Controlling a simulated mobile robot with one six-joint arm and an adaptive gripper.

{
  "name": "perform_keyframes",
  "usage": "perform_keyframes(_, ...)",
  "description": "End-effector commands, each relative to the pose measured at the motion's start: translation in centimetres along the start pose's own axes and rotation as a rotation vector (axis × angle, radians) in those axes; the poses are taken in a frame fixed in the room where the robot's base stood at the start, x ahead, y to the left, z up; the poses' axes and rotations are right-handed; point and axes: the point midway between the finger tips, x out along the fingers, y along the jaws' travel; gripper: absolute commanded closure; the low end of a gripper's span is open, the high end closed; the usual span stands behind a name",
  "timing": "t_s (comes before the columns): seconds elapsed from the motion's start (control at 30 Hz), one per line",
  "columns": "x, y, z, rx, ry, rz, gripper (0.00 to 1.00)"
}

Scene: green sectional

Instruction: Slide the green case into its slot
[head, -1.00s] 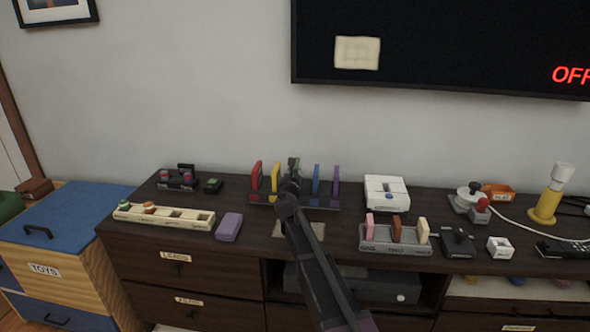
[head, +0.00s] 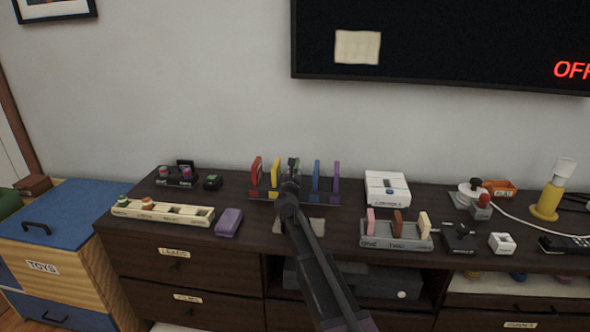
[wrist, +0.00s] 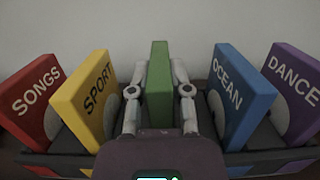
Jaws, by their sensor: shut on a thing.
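The green case (wrist: 159,85) stands upright between the two fingers of my gripper (wrist: 159,95) in the wrist view. My gripper is shut on it. The case is in the middle of the dark rack (wrist: 250,168), between the yellow SPORT case (wrist: 88,100) and the blue OCEAN case (wrist: 238,97). The gripper hides its lower part, so I cannot tell how deep it sits in the slot. In the head view my gripper (head: 291,178) is at the middle of the rack (head: 325,205), and only a little of the green case shows.
The red SONGS case (wrist: 32,103) stands at the rack's left and the purple DANCE case (wrist: 290,90) at its right. A cream tray (head: 190,215) and a purple block (head: 229,222) lie to the left. A grey holder (head: 385,241) and a white console (head: 387,188) stand to the right.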

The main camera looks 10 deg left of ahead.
Motion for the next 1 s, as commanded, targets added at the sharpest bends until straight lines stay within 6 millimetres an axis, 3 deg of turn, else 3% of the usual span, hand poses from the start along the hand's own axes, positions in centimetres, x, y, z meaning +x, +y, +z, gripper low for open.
perform_keyframes(0.27, -0.08, 0.0, -0.56, 0.0, 0.0, 0.0, 1.0)
perform_keyframes(0.3, -0.07, 0.0, -0.47, 0.0, 0.0, 0.0, 0.67)
perform_keyframes(0.4, -0.07, 0.0, -0.45, 0.0, 0.0, 0.0, 0.37)
perform_keyframes(1.0, 0.0, 0.0, 0.03, 0.0, 0.0, 0.0, 0.35)
